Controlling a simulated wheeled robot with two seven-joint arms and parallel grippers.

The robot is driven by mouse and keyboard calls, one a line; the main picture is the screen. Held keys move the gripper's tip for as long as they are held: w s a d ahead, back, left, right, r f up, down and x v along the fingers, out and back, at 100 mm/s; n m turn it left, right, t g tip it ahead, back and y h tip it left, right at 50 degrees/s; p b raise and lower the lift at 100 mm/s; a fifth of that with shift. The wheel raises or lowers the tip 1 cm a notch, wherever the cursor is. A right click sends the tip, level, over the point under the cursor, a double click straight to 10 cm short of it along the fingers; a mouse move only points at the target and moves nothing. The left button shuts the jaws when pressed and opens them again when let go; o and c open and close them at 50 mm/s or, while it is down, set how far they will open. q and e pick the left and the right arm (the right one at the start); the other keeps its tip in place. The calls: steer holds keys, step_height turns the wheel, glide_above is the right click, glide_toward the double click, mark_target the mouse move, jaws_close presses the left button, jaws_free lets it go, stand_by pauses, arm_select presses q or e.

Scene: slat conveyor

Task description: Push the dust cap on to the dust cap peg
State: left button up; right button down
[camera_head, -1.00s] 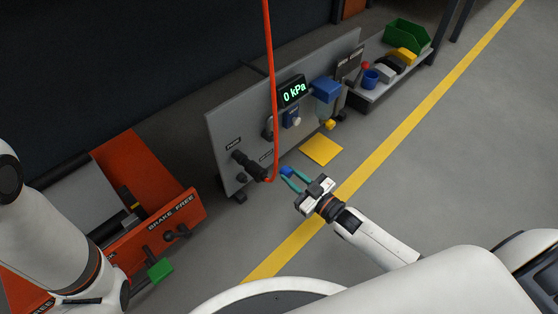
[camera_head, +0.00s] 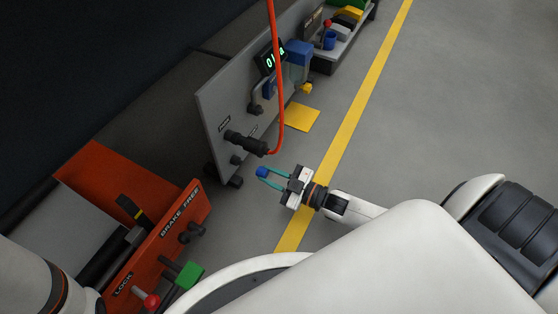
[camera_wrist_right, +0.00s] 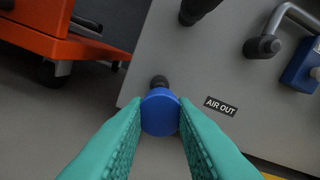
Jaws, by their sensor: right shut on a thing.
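The blue dust cap (camera_head: 262,172) is between the teal fingertips of my right gripper (camera_head: 268,178), which is shut on it. In the right wrist view the cap's round face (camera_wrist_right: 160,112) sits between the two fingers (camera_wrist_right: 160,118). A black stub that looks like the dust cap peg (camera_head: 237,160) sticks out of the grey panel below the hose coupling. In the right wrist view it shows just past the cap (camera_wrist_right: 159,81), which hides part of it. In the head view the cap is apart from the stub, to its right. My left gripper is out of view.
The grey panel (camera_head: 222,100) carries a black coupling (camera_head: 246,143) with a red hose (camera_head: 281,110) hanging down to it. An orange BRAKE FREE unit (camera_head: 190,215) stands at left. The floor to the right is clear, with a yellow line (camera_head: 362,100).

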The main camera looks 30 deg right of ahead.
steer(key=shift+w+a, duration=0.3)
steer(key=shift+w, duration=0.15)
steer(key=shift+w+a, duration=0.2)
steer(key=shift+w, duration=0.15)
steer(key=shift+x, duration=1.1)
steer(key=shift+w, duration=0.1)
steer(key=shift+a+r+p, duration=0.1)
steer(key=shift+p, duration=0.4)
stand_by(0.8)
steer(key=shift+p, duration=0.4)
